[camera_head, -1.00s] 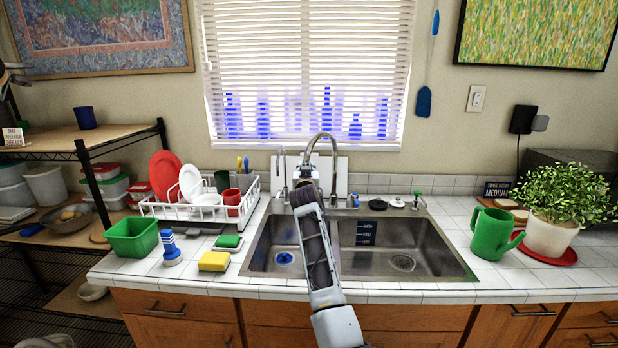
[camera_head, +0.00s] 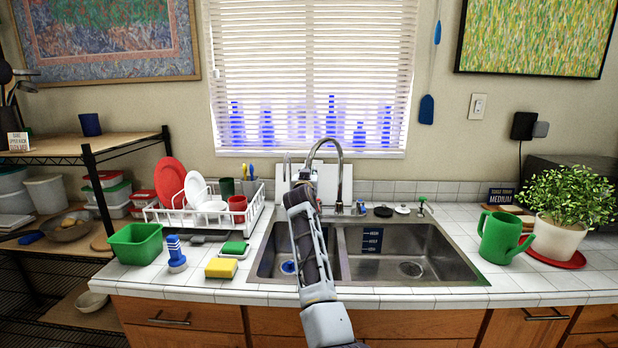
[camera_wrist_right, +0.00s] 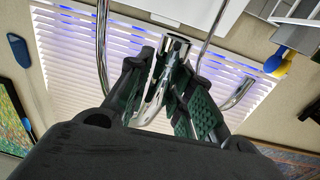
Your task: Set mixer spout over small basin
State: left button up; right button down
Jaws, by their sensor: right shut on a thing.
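The chrome gooseneck mixer spout (camera_head: 327,140) rises behind the sink and curves forward and left. My right gripper (camera_head: 304,180) is shut on the spout near its outlet end. In the right wrist view, the fingers (camera_wrist_right: 165,90) with green pads close around the chrome spout end (camera_wrist_right: 175,45). The small basin (camera_head: 265,262) is the narrower left half of the steel sink, with a blue drain. My right arm crosses in front of it and hides part of it. The spout end appears above the back of this basin, near the divider side. My left gripper is not in view.
The larger basin (camera_head: 440,262) lies to the right. A green watering can (camera_head: 498,238) and plant stand right. A second thin tap (camera_head: 287,170) stands beside the spout.

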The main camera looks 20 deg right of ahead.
jog(key=shift+a+r, duration=0.1)
jog(key=shift+a, duration=0.05)
jog(key=c, duration=1.3)
grip_release()
jog(key=shift+a, duration=0.1)
jog(key=shift+r, duration=4.95)
jog(key=shift+c, duration=0.4)
